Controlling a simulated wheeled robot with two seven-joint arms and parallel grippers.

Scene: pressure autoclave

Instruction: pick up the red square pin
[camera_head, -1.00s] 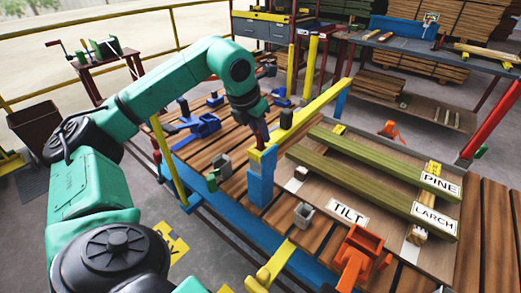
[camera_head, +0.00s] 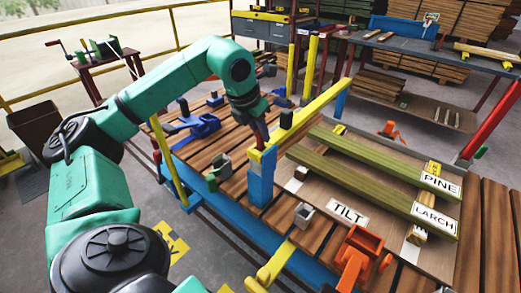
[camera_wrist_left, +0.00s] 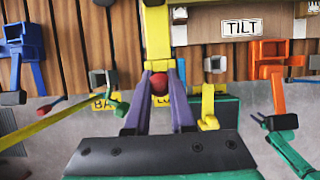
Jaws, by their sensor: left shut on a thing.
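My left gripper (camera_head: 262,138) is at the near end of the yellow bar (camera_head: 310,116), beside the top of the blue post (camera_head: 262,178). In the left wrist view its two purple fingers (camera_wrist_left: 160,88) are closed around a red piece (camera_wrist_left: 159,83), which seems to be the red pin. Only its rounded-looking end shows, so I cannot tell whether it is square. In the head view the fingers and bar end hide the pin.
A small grey block (camera_head: 304,214) and an orange clamp (camera_head: 358,255) are to the right of the post. Blue clamps (camera_head: 200,124) lie on the slatted table at left. Green beams (camera_head: 385,165) lie behind the TILT sign (camera_head: 347,214).

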